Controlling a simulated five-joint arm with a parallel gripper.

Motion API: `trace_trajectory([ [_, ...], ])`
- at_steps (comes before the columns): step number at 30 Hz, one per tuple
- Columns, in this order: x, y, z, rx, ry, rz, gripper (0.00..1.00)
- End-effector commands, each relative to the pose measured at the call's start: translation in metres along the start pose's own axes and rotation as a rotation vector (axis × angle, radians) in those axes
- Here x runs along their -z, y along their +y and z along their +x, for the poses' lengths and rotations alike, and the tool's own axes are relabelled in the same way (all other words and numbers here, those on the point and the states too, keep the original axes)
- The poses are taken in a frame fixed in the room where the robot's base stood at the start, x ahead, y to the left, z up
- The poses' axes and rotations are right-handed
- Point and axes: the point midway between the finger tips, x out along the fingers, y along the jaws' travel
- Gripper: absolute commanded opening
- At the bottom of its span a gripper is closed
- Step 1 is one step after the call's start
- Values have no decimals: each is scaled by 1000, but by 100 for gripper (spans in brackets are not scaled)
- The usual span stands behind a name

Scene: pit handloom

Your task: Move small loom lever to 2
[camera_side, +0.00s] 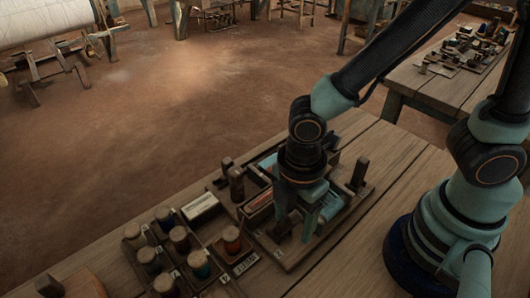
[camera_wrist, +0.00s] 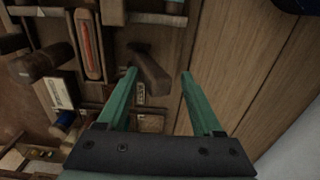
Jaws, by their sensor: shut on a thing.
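The small loom lever (camera_wrist: 149,72) is a short dark wooden bar, seen in the wrist view between the two green fingers, leaning up and left. In the side view a dark wooden piece that looks like it (camera_side: 284,224) stands on the wooden board, partly hidden by my gripper (camera_side: 316,218). My gripper points down over the board's right part and is shut on the lever. In the wrist view my gripper (camera_wrist: 158,74) has its fingers on either side of the bar; the exact contact is hard to see. Small marked plates lie by the lever, too small to read.
A rack of several thread spools (camera_side: 178,238) stands left of the board. A red shuttle (camera_wrist: 89,45) lies in a compartment beside the lever. Upright wooden posts (camera_side: 359,174) rise around the board. Bare table (camera_wrist: 235,60) lies to the right in the wrist view.

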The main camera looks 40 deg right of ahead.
Motion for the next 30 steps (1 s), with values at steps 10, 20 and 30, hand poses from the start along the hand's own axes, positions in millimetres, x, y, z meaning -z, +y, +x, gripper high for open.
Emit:
trace_trajectory([
  [10, -5, -4, 3, 17, -15, 3, 62],
  [20, -3, -2, -10, 10, -8, 3, 62],
  [30, -2, 0, -39, 4, -4, 3, 62],
])
